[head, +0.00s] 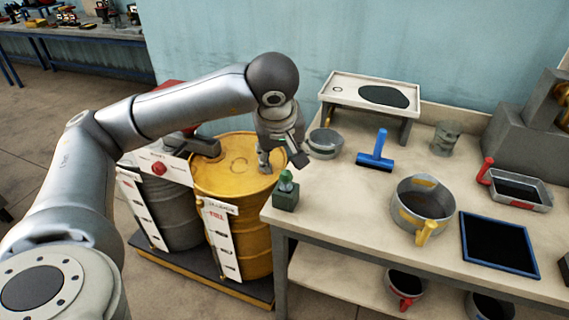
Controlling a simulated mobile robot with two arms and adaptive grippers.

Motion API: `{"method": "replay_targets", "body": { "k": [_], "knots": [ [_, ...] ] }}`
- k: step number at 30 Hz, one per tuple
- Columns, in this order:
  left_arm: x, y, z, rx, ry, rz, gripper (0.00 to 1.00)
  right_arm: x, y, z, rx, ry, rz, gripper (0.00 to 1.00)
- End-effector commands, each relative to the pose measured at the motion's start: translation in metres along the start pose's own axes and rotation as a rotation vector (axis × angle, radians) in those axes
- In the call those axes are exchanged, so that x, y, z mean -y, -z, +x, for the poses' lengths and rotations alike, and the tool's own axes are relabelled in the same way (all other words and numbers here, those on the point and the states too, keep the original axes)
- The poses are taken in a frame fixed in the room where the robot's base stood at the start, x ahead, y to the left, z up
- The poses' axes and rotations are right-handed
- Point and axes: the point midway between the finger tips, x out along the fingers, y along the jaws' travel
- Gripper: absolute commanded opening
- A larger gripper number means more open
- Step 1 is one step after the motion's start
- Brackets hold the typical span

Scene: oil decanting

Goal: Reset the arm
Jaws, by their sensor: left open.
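My left arm comes in from the left in the head view and reaches over the barrels. Its gripper (283,160) points down above the right part of the yellow drum (230,172), close to the workbench's left edge. The gripper is open, and I see nothing held between its fingers. My right gripper is not in view.
The workbench (345,220) carries a small pot (325,143), a blue squeegee (376,152), a yellow-handled pot (422,205), a black tray (499,247) and a small green-topped block (286,192). A raised stand (345,84) is at the back. A grey drum (170,205) stands left of the yellow one.

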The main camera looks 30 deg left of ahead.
Motion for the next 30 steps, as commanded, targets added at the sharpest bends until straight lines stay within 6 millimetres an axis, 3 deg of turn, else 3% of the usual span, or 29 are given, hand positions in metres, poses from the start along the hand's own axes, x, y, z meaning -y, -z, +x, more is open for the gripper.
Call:
{"method": "replay_targets", "body": {
  "k": [5, 22, 26, 30],
  "knots": [
    [0.000, 0.000, -0.009, 0.000, 0.001, 0.001, 0.54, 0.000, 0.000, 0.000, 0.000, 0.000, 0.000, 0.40],
    [-0.003, -0.005, -0.007, 0.016, -0.011, 0.002, 0.54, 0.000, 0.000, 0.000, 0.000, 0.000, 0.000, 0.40],
    [-0.026, -0.043, 0.000, 0.135, -0.097, 0.003, 0.54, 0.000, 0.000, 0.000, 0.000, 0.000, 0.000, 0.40],
    [-0.070, -0.127, -0.004, 0.432, -0.270, -0.042, 0.54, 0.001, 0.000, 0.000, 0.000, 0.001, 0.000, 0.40]
  ]
}}
